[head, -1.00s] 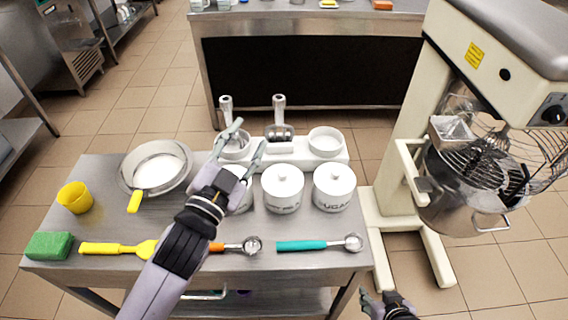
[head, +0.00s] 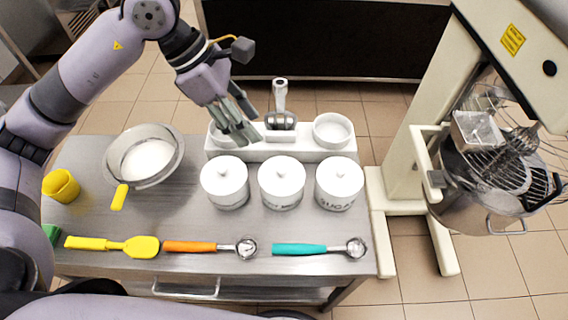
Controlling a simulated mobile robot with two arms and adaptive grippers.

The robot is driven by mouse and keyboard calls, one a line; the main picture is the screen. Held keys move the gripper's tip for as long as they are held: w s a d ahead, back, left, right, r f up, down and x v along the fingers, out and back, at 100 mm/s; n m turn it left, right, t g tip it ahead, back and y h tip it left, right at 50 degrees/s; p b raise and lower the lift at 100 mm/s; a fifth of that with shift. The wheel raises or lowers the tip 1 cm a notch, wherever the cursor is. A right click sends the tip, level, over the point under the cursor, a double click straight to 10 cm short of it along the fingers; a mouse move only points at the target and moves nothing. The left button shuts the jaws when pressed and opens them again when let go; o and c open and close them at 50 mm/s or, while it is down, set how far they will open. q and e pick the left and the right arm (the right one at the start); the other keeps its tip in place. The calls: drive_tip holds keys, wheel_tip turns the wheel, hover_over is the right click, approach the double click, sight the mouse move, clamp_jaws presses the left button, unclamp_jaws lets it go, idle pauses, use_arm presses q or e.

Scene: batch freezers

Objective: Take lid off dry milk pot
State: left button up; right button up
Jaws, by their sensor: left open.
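Three white lidded pots stand in a row on the steel table: a left pot (head: 225,184), a middle pot (head: 282,184) and a right pot (head: 339,185). My left gripper (head: 240,122) is open and empty, fingers pointing down, over the white holder behind the left pot. It hides part of that holder. My right gripper is not in view.
A sieve (head: 174,172), yellow cup (head: 61,186), yellow spatula (head: 128,246), orange-handled scoop (head: 195,247) and teal-handled scoop (head: 305,250) lie around. A mixer (head: 425,120) stands right.

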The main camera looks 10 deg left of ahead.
use_arm(q)
drive_tip(key=a, duration=0.2)
drive_tip(key=y+p, duration=0.1)
drive_tip(key=p, duration=0.2)
hover_over(281, 168)
drive_tip(key=a, duration=0.3)
drive_tip(key=f, duration=1.1)
drive_tip(key=shift+s, duration=0.4)
drive_tip(key=shift+d+f, duration=0.2)
drive_tip(key=shift+d, duration=0.05)
drive_tip(key=shift+d+p+x, duration=0.2)
drive_tip(key=shift+p+x, duration=0.8)
drive_tip(key=shift+x, duration=1.35)
drive_tip(key=shift+w+r, duration=0.1)
drive_tip(key=shift+w, duration=0.1)
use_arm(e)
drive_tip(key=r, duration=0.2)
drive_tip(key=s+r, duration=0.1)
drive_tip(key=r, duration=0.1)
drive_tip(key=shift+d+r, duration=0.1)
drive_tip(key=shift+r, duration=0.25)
use_arm(q)
drive_tip(key=shift+c, duration=0.4)
drive_tip(key=c, duration=0.8)
